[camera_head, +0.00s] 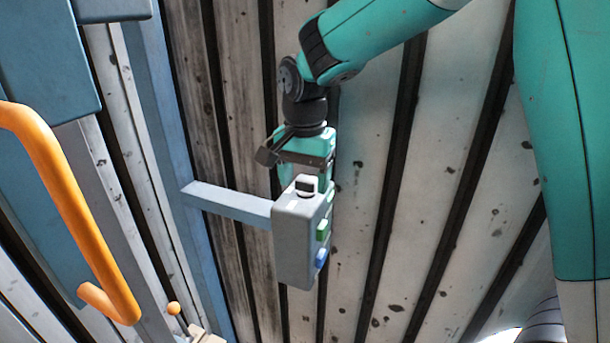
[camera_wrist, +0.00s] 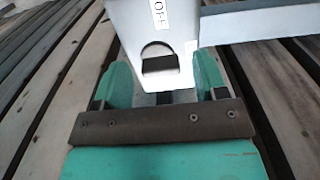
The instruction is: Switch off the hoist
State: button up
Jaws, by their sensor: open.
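A grey control box (camera_head: 290,240) sits at the end of a blue-grey bar. On its top face is a black rocker switch (camera_head: 305,187), with a green button (camera_head: 323,230) and a blue button (camera_head: 321,257) on its right side. In the wrist view the rocker (camera_wrist: 160,60) sits in a rounded recess, beside a white label (camera_wrist: 160,14) that seems to read OFF and is cut by the frame edge. My gripper (camera_head: 305,172) is open just behind the box's switch end. Its teal fingers flank that end in the wrist view (camera_wrist: 163,82); contact cannot be told.
The blue-grey bar (camera_head: 228,203) runs left from the box to a blue post (camera_head: 190,210). An orange handle (camera_head: 75,215) and a blue panel (camera_head: 45,50) stand at the left. The plank floor (camera_head: 420,230) right of the box is clear.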

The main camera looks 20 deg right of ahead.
jog(key=c, duration=0.9)
jog(key=shift+n, duration=0.3)
jog(key=n+p, duration=0.1)
jog(key=n, duration=0.2)
jog(key=shift+r+n, duration=0.1)
jog(key=shift+n, duration=0.3)
jog(key=n+p, duration=0.1)
jog(key=n, duration=0.3)
jog(key=n+p, duration=0.1)
jog(key=n, duration=0.4)
jog(key=shift+s, duration=0.1)
jog(key=shift+n+p, duration=0.5)
jog(key=shift+n, duration=1.7)
